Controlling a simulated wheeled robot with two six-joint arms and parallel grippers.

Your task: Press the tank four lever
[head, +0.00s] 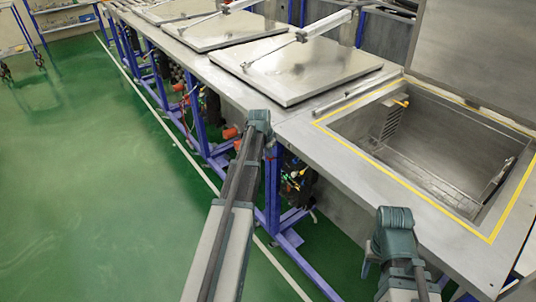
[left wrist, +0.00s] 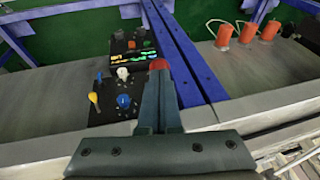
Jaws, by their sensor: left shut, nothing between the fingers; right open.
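Low under the bench edge, in the left wrist view, is a black box (left wrist: 133,45) with green, yellow and orange parts. Below it are blue, white and yellow knobs (left wrist: 123,101). Several orange levers (left wrist: 246,31) stand to the right of a blue post. My left gripper (left wrist: 160,72) is shut and empty. A red knob (left wrist: 159,64) shows just past its fingertips; I cannot tell whether they touch it. Which lever belongs to tank four is not readable. In the head view, the end of my right arm is by the open tank, its open gripper (head: 369,264) mostly hidden.
The open tank (head: 345,113) has a yellow outline and a raised lid (head: 480,50). Closed metal lids (head: 310,72) line the bench to the left. Blue frame legs (head: 272,190) stand under the bench edge. The green floor (head: 90,200) at left is clear.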

